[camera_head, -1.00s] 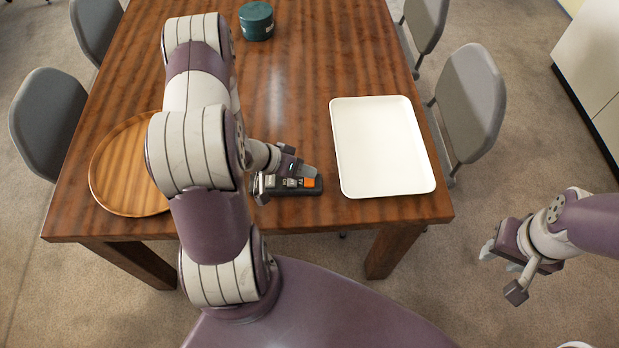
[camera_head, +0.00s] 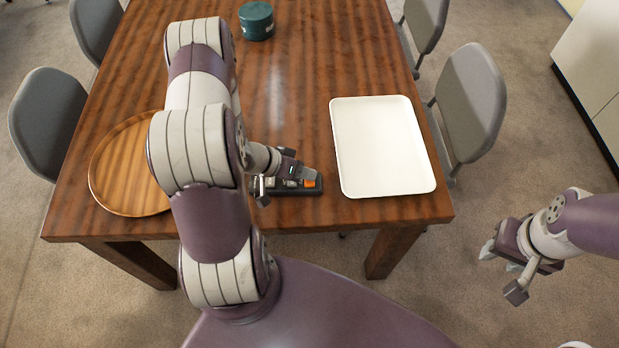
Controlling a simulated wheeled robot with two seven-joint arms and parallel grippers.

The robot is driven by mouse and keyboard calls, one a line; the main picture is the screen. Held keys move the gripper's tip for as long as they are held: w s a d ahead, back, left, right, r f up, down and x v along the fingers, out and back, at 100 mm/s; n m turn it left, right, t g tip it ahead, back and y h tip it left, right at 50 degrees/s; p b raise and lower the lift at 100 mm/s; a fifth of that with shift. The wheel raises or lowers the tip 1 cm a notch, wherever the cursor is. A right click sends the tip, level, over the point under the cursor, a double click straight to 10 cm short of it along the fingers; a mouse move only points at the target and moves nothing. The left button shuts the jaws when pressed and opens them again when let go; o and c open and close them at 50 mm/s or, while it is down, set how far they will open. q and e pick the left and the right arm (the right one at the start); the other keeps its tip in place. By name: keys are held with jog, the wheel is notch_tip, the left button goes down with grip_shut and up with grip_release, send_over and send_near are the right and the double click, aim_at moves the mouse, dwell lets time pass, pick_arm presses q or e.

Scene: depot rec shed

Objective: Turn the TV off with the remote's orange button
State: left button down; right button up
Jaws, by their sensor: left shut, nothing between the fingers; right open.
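The remote (camera_head: 292,190) is a dark bar lying on the table near its front edge. Its orange button (camera_head: 309,183) shows at the right end, with lighter keys to the left of it. My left gripper (camera_head: 312,174) is shut and empty, with its fingertips right over the orange button; I cannot tell whether they touch it. The gripper hides part of the remote's far side and left end. My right gripper (camera_head: 497,258) is open and empty, off the table to the right, above the floor. No TV is in view.
A white tray (camera_head: 427,186) lies right of the remote. A round wooden tray (camera_head: 104,190) is at the left, partly behind my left arm. A green round tin (camera_head: 256,20) stands at the back. Grey chairs (camera_head: 470,100) flank the table (camera_head: 300,60).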

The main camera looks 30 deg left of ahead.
pick_arm(q)
jog(key=shift+f, duration=0.25)
dwell(0.4)
jog(key=shift+r+p, duration=0.85)
jog(key=shift+p, duration=0.15)
notch_tip(320, 180, up, 5)
jog(key=p, duration=0.5)
jog(key=shift+p, duration=0.3)
